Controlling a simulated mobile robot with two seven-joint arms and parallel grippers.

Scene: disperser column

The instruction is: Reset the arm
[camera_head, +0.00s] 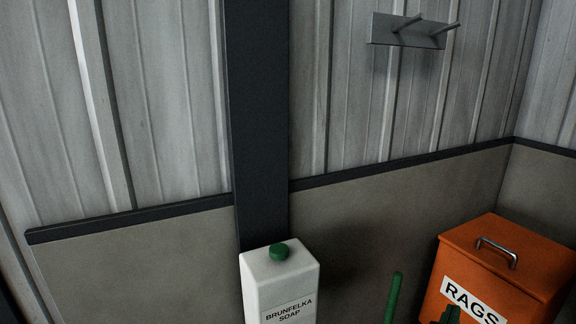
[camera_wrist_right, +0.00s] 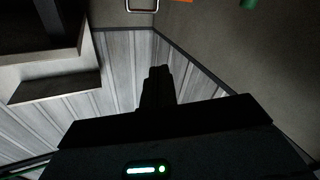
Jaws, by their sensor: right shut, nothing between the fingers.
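My right gripper (camera_wrist_right: 158,72) shows in the right wrist view as a dark silhouette. Its two fingers are together, with nothing visible between them. They point toward a corner of the panelled walls, apart from any object. In the head view I cannot make out this gripper clearly. My left gripper is in neither view.
A white soap container (camera_head: 280,282) with a green cap stands against the dark post (camera_head: 256,120). An orange rags box (camera_head: 505,262) stands at right, with a green rod (camera_head: 393,298) to its left. A metal peg rack (camera_head: 408,31) hangs above. The wall between is clear.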

